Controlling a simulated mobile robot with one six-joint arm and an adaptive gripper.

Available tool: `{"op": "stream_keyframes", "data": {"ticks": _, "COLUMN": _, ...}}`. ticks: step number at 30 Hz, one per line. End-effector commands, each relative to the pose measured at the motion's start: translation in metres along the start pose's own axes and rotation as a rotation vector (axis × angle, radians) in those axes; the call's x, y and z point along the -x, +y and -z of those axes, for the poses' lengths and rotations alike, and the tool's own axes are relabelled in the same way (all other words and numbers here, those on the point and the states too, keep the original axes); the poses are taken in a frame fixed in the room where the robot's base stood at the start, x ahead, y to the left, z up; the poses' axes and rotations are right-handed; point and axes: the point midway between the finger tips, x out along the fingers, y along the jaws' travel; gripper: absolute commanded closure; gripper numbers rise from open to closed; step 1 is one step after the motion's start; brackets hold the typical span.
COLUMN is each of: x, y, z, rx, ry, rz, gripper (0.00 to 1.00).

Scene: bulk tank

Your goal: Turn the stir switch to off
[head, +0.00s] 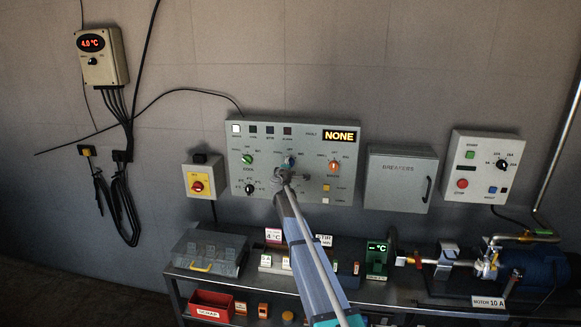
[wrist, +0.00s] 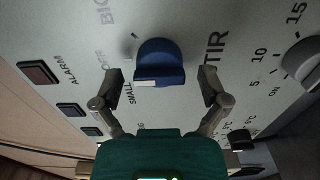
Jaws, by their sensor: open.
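The stir switch is a blue knob (wrist: 160,60) on the grey control panel, beside the lettering "TIR" in the wrist view. A white mark shows on its lower left edge, near the word "SMALL". In the head view the knob (head: 289,161) sits at the panel's middle, just above my gripper (head: 284,177). In the wrist view my gripper (wrist: 162,82) is open, with one finger on each side of the knob. A gap shows between each finger and the knob; I cannot tell how deep the fingers reach.
An orange knob (head: 334,166), a green knob (head: 247,159) and a black knob (head: 250,188) share the panel. In the wrist view a grey dial (wrist: 302,66) lies to the right. A grey breaker box (head: 400,182) stands right of the panel. A cluttered bench (head: 385,292) runs below.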

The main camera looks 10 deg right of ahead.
Motion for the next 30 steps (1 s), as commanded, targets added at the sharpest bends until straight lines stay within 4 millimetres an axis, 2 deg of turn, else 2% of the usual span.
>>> {"op": "stream_keyframes", "data": {"ticks": 5, "x": 0.004, "y": 0.000, "z": 0.000, "rx": 0.000, "ry": 0.000, "rz": 0.000, "gripper": 0.06}}
{"op": "stream_keyframes", "data": {"ticks": 11, "x": 0.021, "y": 0.000, "z": -0.001, "rx": 0.000, "ry": 0.000, "rz": 0.000, "gripper": 0.06}}
{"op": "stream_keyframes", "data": {"ticks": 24, "x": 0.091, "y": 0.000, "z": -0.002, "rx": 0.000, "ry": 0.001, "rz": 0.001, "gripper": 0.06}}
{"op": "stream_keyframes", "data": {"ticks": 30, "x": 0.114, "y": 0.000, "z": -0.001, "rx": 0.000, "ry": 0.000, "rz": 0.001, "gripper": 0.06}}
